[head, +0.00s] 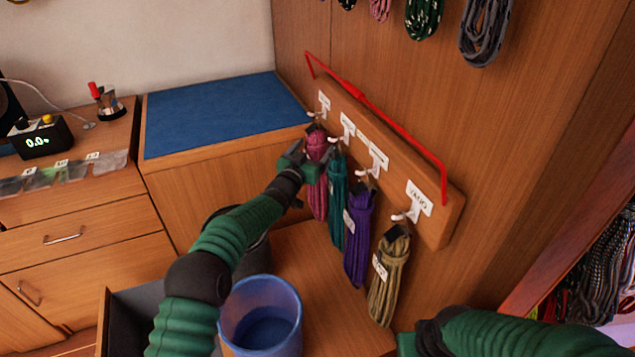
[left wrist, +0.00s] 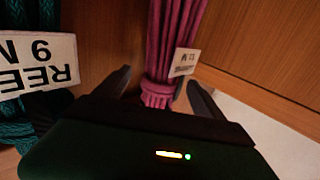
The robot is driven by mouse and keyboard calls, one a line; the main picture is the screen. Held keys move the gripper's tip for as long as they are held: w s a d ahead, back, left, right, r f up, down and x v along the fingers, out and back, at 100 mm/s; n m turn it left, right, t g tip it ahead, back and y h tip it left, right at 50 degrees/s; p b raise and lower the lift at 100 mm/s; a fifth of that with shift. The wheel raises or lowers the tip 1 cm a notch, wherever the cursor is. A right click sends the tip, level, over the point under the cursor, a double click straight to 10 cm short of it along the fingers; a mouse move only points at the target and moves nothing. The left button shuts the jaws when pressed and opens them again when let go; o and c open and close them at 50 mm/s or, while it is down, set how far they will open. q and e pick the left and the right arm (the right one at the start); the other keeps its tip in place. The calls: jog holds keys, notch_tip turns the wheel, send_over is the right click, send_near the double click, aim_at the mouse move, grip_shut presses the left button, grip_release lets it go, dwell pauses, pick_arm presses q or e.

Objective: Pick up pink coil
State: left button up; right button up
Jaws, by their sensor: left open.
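The pink coil (head: 317,181) hangs from the leftmost hook of a wooden rack on the wooden panel. My left gripper (head: 311,160) is at the upper part of this coil in the head view. In the left wrist view the pink coil (left wrist: 172,50) runs between the two open fingers of the left gripper (left wrist: 160,88), with a small white tag on it. A gap shows at the left finger; I cannot tell whether the right finger touches. My right arm shows at the bottom right of the head view, but its fingertips are not seen.
Teal (head: 337,205), purple (head: 358,240) and tan (head: 388,278) coils hang to the right of the pink one. A red bar (head: 375,108) runs along the rack's top. A blue bin (head: 262,310) stands below. A blue mat (head: 220,112) covers the cabinet at left.

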pick_arm(q)
jog(key=shift+w+a, duration=0.25)
jog(key=shift+w, duration=0.15)
jog(key=shift+d+r, duration=0.15)
jog(key=shift+d, duration=0.3)
jog(key=c, duration=0.5)
jog(key=shift+a, duration=0.2)
grip_shut()
jog(key=shift+r, duration=0.1)
